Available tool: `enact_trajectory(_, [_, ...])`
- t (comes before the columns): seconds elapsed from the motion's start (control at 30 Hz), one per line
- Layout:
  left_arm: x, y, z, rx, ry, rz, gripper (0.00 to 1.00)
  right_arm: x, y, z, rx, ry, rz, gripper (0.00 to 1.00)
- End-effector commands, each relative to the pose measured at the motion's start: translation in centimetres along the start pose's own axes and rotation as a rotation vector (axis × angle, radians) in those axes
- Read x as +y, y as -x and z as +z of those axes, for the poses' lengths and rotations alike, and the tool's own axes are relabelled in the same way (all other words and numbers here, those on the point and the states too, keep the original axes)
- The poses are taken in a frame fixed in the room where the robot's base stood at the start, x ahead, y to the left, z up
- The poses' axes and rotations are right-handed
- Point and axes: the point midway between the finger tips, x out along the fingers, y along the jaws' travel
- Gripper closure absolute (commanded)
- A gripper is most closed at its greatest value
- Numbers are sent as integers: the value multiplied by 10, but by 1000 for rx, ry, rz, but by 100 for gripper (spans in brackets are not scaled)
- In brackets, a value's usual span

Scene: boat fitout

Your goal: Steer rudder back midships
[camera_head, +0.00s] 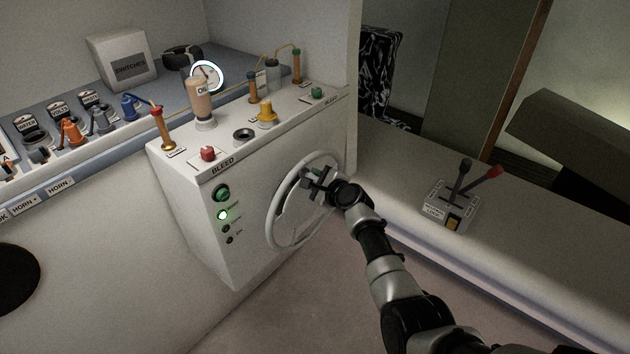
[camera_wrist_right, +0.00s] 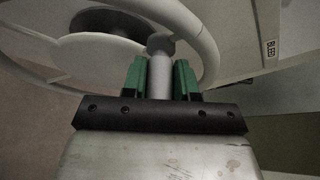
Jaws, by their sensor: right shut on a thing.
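The white steering wheel (camera_head: 274,222) is mounted on the front face of the white helm console (camera_head: 190,240) in the head view. My right gripper (camera_head: 312,180) is at the wheel's upper right part. In the right wrist view, the green fingers of my right gripper (camera_wrist_right: 160,80) are shut around a grey knob post (camera_wrist_right: 160,60) on the wheel rim (camera_wrist_right: 205,35). A round gauge (camera_head: 207,76) stands on top of the console's back edge; its reading is too small to tell. My left gripper is not in view.
The console top carries a red knob (camera_head: 208,153), a yellow valve (camera_head: 267,112) and a bottle (camera_head: 200,95). A green lamp (camera_head: 222,215) is lit on its front. A throttle box (camera_head: 450,207) with two levers stands on the ledge at right.

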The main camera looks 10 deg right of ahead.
Motion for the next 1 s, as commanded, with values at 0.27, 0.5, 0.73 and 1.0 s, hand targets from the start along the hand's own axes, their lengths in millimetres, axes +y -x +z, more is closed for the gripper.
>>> enact_trajectory(0.27, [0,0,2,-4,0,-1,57,-2,0,-1,3,4,-4,50])
enact_trajectory(0.5, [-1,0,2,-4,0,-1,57,0,0,0,1,2,-1,48])
enact_trajectory(0.73, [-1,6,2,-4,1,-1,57,-1,12,0,0,0,-1,48])
enact_trajectory(1.0, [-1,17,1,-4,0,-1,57,-1,56,-1,2,2,-3,48])
